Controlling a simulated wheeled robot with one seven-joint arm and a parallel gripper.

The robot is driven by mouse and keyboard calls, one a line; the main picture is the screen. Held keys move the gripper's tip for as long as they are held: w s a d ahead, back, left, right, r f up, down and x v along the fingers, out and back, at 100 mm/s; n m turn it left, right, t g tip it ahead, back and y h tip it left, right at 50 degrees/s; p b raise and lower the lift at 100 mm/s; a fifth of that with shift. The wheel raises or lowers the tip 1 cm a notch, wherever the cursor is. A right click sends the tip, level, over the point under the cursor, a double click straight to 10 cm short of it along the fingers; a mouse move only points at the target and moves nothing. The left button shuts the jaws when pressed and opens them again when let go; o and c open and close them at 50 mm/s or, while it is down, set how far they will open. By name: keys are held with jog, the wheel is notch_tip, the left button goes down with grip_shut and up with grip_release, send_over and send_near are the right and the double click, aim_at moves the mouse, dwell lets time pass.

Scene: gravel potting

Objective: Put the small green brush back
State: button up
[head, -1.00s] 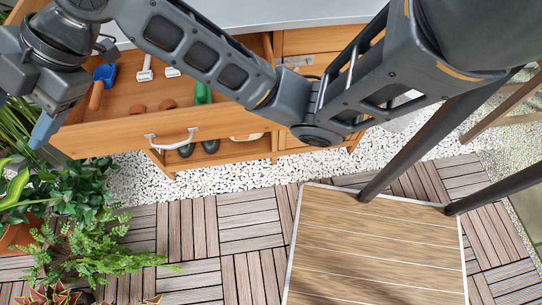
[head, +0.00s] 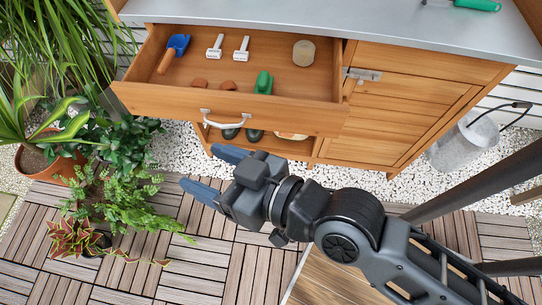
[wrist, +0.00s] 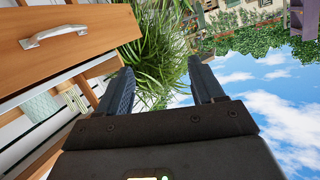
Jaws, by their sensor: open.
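A small green object (head: 263,83) lies in the open drawer (head: 232,122), near its front wall. I cannot tell whether it is the brush. Another green-handled item (head: 478,5) lies on the grey worktop (head: 330,12) at the top right, cut by the picture's edge; its type is unclear too. My gripper (head: 208,173) is open and empty, in front of the cabinet and apart from the drawer. In the wrist view its two fingers (wrist: 162,78) stand apart with nothing between them. The drawer front with its white handle shows at the upper left there.
The drawer also holds a blue-headed tool (head: 174,54), two white labels (head: 214,46), a beige cylinder (head: 303,53) and terracotta pieces (head: 227,86). Potted plants (head: 105,205) stand at left. A grey watering can (head: 465,142) stands right of the closed cabinet door (head: 410,110).

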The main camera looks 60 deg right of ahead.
jog(key=s+d+n, duration=0.1)
jog(key=s+d, duration=0.2)
jog(key=s, duration=0.5)
jog(key=s+d+r+n, duration=0.1)
jog(key=s+d, duration=0.3)
jog(key=s, duration=0.5)
jog(key=shift+s+r, duration=0.2)
jog(key=shift+s, duration=0.05)
jog(key=shift+d, duration=0.1)
